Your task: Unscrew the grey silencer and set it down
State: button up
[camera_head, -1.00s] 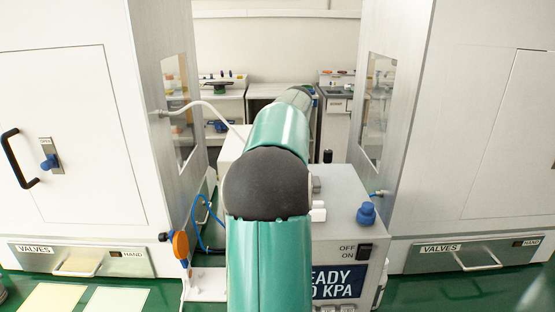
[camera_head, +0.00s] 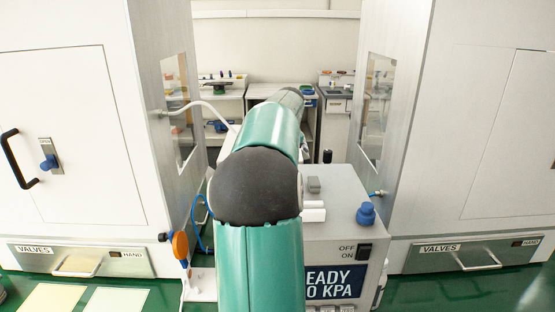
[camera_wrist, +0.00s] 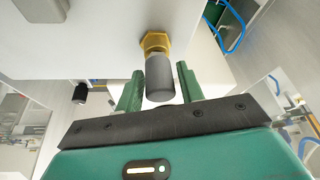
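The grey silencer (camera_wrist: 160,79) is a dark grey cylinder at the end of a brass hex fitting (camera_wrist: 155,42) on the pale machine body, seen in the wrist view. My gripper (camera_wrist: 159,90) has its two green fingers spread, one on each side of the silencer's lower part. Thin gaps seem to show between the fingers and the silencer. In the head view my arm hides both the gripper and the silencer.
The grey press box (camera_head: 340,185) carries a blue knob (camera_head: 366,214), a switch (camera_head: 365,251) and a display (camera_head: 330,282). Tall white cabinets (camera_head: 70,120) stand on both sides. A black cylindrical part (camera_wrist: 80,92) shows at left in the wrist view. Pale mats (camera_head: 115,300) lie at lower left.

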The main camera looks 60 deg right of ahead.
jog(key=shift+m+h, duration=0.3)
jog(key=shift+m, duration=0.6)
jog(key=shift+m+g, duration=0.5)
jog(key=shift+m, duration=0.2)
jog(key=shift+m, duration=0.3)
jog(key=shift+s+d+m+g+h, duration=0.1)
jog(key=shift+m+g+h, duration=0.25)
jog(key=shift+m, duration=0.35)
